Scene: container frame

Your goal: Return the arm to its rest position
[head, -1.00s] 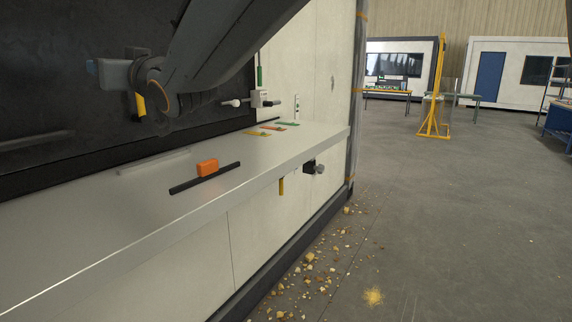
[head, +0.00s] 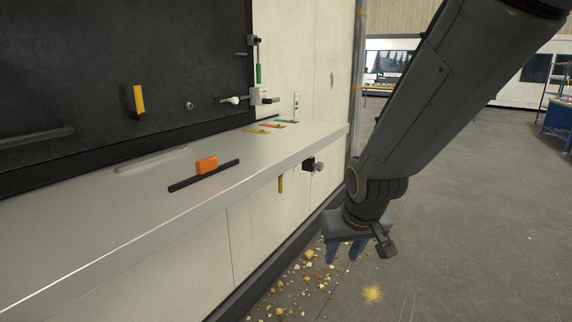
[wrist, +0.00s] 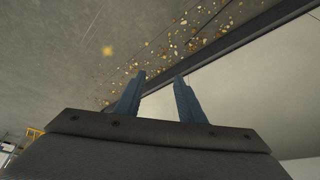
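My gripper (head: 345,251) hangs at the lower end of my arm in the head view, right of the counter and above the floor. Its two blue fingers point down and stand apart. The wrist view also shows the fingers of my gripper (wrist: 160,85) apart with nothing between them. My arm comes down from the upper right of the head view.
The counter (head: 110,221) runs along the left wall. An orange block (head: 206,165) sits by a black bar (head: 190,182) on it. A black fitting (head: 309,164) sticks out from its front. Yellow crumbs (head: 308,266) litter the floor. Open floor lies to the right.

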